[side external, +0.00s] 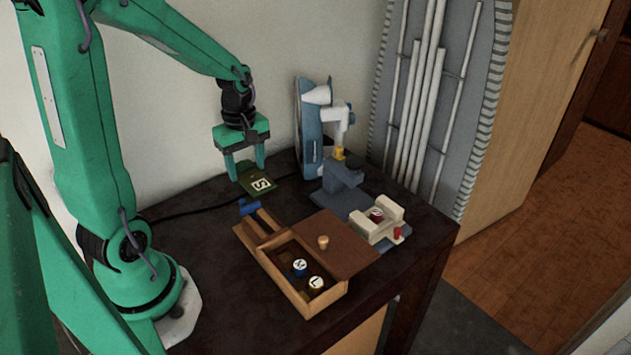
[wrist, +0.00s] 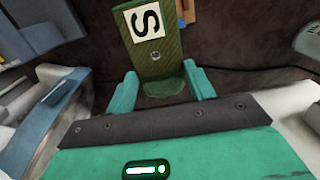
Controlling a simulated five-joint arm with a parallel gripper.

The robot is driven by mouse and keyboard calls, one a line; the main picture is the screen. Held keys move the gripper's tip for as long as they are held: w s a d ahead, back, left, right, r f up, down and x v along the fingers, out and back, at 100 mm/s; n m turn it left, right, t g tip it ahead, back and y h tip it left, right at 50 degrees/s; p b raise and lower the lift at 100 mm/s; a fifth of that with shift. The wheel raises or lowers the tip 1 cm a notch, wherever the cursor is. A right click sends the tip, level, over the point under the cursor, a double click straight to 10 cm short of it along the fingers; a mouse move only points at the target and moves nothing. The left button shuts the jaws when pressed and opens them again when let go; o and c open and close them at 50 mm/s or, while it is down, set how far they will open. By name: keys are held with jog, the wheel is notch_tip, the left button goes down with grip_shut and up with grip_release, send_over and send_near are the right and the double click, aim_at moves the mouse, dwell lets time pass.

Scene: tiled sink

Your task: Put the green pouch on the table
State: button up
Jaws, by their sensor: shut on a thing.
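The green pouch (side external: 258,184) is a flat dark green piece with a white label marked "S". My gripper (side external: 246,171) is shut on it, with one teal finger at each side of its near end. In the wrist view the pouch (wrist: 155,50) extends away from between the fingers of my gripper (wrist: 160,82), label at the far end. The dark table (side external: 205,235) lies below it. I cannot tell whether the pouch touches the tabletop.
A wooden box (side external: 290,287) with a half-covering lid holds two round lettered pieces. A blue-handled item (side external: 249,207) lies by it. A blue-grey stand (side external: 343,180), a cream fixture (side external: 375,225) and a blue-white device (side external: 312,120) stand right.

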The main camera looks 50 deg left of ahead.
send_over(225, 191)
notch_tip(225, 191, down, 7)
jog(key=shift+r, duration=0.1)
jog(key=shift+f, duration=2.1)
jog(key=shift+f, duration=0.15)
jog(key=o, duration=1)
jog(key=shift+c, duration=0.2)
notch_tip(225, 191, up, 12)
jog(key=shift+r, duration=0.2)
